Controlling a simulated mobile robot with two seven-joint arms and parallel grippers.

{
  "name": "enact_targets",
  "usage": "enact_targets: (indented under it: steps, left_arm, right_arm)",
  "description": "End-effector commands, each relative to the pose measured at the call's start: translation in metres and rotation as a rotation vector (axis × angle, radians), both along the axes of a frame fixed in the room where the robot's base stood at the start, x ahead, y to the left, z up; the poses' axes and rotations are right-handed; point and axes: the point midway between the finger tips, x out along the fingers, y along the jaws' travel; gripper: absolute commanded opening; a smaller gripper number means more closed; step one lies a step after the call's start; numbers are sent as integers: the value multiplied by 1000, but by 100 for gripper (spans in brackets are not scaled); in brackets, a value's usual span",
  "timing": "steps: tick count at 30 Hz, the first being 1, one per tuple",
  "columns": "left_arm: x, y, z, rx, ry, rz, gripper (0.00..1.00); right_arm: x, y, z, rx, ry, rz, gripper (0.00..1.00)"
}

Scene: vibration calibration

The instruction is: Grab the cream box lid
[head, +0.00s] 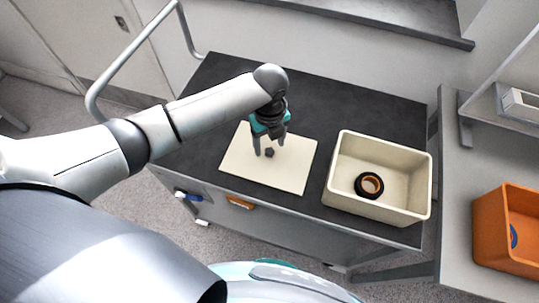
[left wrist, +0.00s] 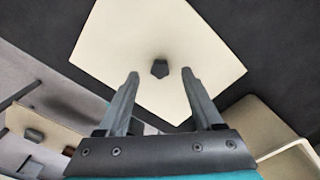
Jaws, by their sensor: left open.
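The cream lid (head: 286,170) lies flat on the dark cart top, left of the open cream box (head: 380,205). A small dark knob (head: 269,153) stands near the middle of the lid. My left gripper (head: 264,154) is open above the lid, at the knob. In the left wrist view the lid (left wrist: 130,40) fills the middle, and the knob (left wrist: 159,68) shows just beyond and between the fingertips of the left gripper (left wrist: 160,76). The fingers appear apart from the knob. My right gripper is not in view.
A black and orange ring (head: 369,185) lies inside the cream box. The dark cart top (head: 350,105) is clear behind the lid. A metal rail (head: 135,50) rises at the cart's left. An orange bin (head: 490,228) stands on a grey surface at right.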

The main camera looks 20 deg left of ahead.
Motion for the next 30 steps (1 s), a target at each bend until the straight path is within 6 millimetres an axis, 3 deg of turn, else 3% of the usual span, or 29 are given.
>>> enact_targets:
  steps: [4,13,30]
  left_arm:
    - [0,0,-21,0,1,1,68]
    - [0,0,-24,0,-1,-1,68]
    - [0,0,-24,1,-1,0,3]
  right_arm:
    - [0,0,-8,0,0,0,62]
    - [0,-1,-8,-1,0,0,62]
    - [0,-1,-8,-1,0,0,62]
